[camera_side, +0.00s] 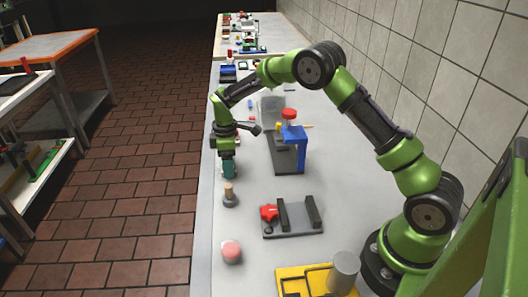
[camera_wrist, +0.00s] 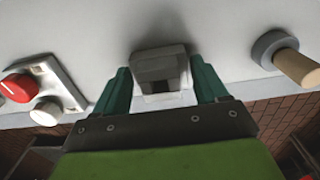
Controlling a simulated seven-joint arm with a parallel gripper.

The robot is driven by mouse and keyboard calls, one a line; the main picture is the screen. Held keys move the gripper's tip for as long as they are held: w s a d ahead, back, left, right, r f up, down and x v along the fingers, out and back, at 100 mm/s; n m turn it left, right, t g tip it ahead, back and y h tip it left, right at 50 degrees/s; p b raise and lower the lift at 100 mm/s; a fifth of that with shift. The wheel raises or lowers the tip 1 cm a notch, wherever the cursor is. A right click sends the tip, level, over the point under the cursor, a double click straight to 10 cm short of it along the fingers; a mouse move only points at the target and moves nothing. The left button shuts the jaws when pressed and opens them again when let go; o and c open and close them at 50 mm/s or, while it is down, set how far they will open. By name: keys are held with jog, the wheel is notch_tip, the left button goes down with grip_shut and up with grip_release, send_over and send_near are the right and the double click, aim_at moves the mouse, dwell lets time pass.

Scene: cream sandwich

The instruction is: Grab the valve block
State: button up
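A grey block with a notch in its near face (camera_wrist: 160,66) stands on the pale bench top in the wrist view; I take it to be the valve block, though nothing labels it. My gripper (camera_wrist: 162,82) has its two green fingers spread, one on each side of the block. Narrow gaps seem to show, and firm contact is not visible. In the side view my gripper (camera_side: 228,172) points down at the bench's left edge, and the block cannot be made out there.
A wooden peg on a grey base (camera_side: 229,196) stands close to my gripper. A dark fixture with a red part (camera_side: 268,212), a blue stand (camera_side: 295,135) and a pink round piece (camera_side: 231,251) are also on the bench. In the wrist view, a red knob (camera_wrist: 18,88) lies left.

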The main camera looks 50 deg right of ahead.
jog(key=c, duration=0.8)
jog(key=shift+r, duration=0.1)
